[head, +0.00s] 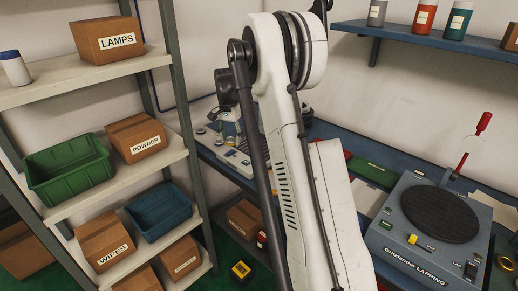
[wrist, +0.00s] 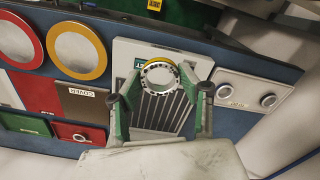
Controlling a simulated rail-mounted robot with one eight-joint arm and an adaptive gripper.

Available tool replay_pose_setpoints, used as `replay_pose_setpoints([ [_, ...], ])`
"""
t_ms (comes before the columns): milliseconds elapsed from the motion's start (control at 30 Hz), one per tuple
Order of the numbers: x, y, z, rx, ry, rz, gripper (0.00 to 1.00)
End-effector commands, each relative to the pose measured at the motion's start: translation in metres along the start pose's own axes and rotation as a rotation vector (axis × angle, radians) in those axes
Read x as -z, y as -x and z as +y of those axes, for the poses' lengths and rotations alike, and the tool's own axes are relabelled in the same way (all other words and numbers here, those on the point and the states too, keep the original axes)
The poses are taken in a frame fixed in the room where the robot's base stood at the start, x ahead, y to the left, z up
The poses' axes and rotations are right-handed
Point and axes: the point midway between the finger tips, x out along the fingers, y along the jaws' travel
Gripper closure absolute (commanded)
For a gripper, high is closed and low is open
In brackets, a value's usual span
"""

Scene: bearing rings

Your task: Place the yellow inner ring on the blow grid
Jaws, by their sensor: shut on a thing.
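In the wrist view my gripper (wrist: 160,80) has its green-sided fingers closed on a ring (wrist: 145,76). The ring is pale metallic with dark marks around its face and a yellow tint along part of its edge. The blow grid (wrist: 155,118), a grey slatted panel in a pale frame, lies behind and below the ring in the picture. The ring overlaps the upper part of the slats. I cannot tell whether it touches them.
In the wrist view, an orange-rimmed circle (wrist: 103,50) and a red-rimmed one (wrist: 38,42) lie left of the grid, above a red panel (wrist: 78,133). A two-knob panel (wrist: 250,92) is at right. In the head view, a lapping machine (head: 400,250) stands right and loaded shelves (head: 105,175) left.

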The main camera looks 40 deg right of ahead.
Motion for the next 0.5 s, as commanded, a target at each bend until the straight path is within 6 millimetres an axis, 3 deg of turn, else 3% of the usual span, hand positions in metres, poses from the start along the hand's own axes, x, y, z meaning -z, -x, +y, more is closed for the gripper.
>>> replay_pose_setpoints([
  [33, 0.018, 0.001, 0.008, 0.000, -0.054, 0.000, 0.91],
  [100, 0.035, 0.003, 0.016, 0.000, -0.113, 0.000, 0.91],
  [300, 0.060, 0.003, 0.028, 0.000, -0.193, 0.000, 0.91],
  [500, 0.092, -0.016, 0.036, 0.000, -0.197, 0.000, 0.91],
])
